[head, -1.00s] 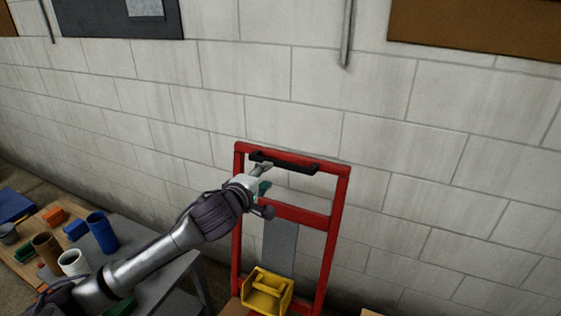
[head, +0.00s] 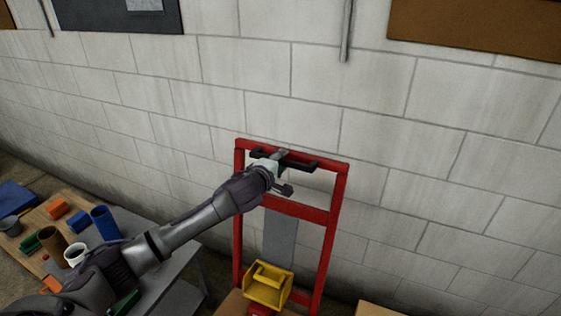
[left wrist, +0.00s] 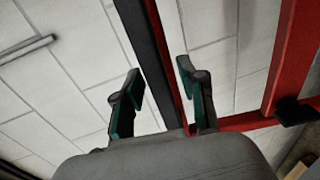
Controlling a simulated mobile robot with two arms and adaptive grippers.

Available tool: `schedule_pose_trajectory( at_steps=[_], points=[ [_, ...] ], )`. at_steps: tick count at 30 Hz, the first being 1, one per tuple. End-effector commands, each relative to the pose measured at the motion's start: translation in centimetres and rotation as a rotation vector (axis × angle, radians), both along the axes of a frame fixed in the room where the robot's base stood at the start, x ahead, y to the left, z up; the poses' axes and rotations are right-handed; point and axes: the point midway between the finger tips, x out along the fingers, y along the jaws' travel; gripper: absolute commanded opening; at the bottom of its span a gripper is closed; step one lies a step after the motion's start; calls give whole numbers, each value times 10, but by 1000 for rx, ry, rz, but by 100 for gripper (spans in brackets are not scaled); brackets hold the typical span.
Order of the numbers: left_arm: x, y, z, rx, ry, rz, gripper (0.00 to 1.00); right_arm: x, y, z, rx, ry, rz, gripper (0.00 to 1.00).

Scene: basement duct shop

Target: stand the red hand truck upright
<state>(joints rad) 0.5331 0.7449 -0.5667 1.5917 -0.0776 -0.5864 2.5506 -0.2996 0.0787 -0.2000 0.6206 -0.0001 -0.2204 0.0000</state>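The red hand truck (head: 331,235) is before the block wall in the head view, its top bar high and its frame rising from below. I cannot tell how far it tilts; its base is hidden. A black handle (head: 303,166) runs along its top bar. My left gripper (head: 282,160) is at the middle of this handle. In the left wrist view, the fingers of my left gripper (left wrist: 160,72) are apart, with the black handle (left wrist: 147,45) and red bar (left wrist: 166,50) passing between them. A gap shows between the left finger and the handle. My right gripper is not in view.
A yellow bin (head: 267,287) sits in front of the hand truck's lower part. A grey table (head: 180,265) at left has a board with cups and small blocks. The block wall (head: 420,150) is close behind the truck.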

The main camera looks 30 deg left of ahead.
Motion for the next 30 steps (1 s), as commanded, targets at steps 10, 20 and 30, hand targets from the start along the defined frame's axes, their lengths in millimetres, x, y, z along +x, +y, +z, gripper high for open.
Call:
schedule_pose_trajectory(
  at_steps=[10,20,30],
  points=[
    [0,0,0,0,1,1,0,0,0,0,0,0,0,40],
    [-10,-5,-6,-7,-3,-8,0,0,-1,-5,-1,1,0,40],
    [-82,-21,-14,-30,-66,-31,0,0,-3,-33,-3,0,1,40]
  ],
)
